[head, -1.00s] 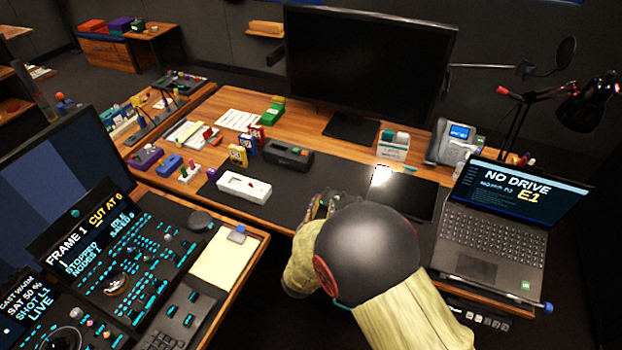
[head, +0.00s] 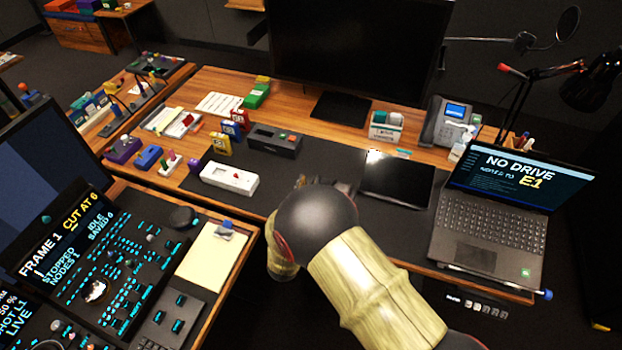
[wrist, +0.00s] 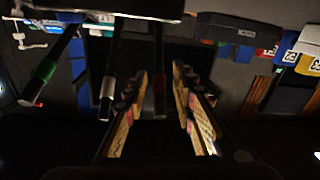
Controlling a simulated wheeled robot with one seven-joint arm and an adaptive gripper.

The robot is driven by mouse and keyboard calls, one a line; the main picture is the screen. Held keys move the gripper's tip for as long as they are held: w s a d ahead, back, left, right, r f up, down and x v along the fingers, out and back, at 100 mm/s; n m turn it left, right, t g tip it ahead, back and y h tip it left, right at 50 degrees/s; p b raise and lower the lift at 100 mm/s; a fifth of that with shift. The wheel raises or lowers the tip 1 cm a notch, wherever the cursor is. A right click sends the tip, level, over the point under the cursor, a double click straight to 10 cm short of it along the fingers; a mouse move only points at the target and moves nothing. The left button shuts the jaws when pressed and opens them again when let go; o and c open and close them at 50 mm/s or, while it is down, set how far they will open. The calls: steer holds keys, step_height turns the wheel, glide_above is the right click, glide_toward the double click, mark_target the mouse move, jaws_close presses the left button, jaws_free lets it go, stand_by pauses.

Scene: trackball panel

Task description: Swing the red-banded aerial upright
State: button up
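The red-banded aerial (wrist: 158,75) shows in the wrist view as a dark rod with a red band, running from the top edge down between my gripper's fingers. My gripper (wrist: 160,95) is open, with one patterned finger on each side of the rod; a gap shows on both sides and I see no contact. A white-tipped aerial (wrist: 108,85) and a green-banded aerial (wrist: 48,65) stand to its left, the green one slanting. They come from a dark body (wrist: 100,8) at the top edge.
The head view shows a white box (head: 229,178), a dark button box (head: 274,140), a black tablet (head: 397,178) and a laptop (head: 490,225) around my arm. The dark desk mat (head: 290,172) has some bare room beyond my arm.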

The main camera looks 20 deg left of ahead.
steer(key=shift+w+b, duration=0.3)
steer(key=shift+w, duration=1.3)
steer(key=shift+c, duration=0.5)
jaws_close()
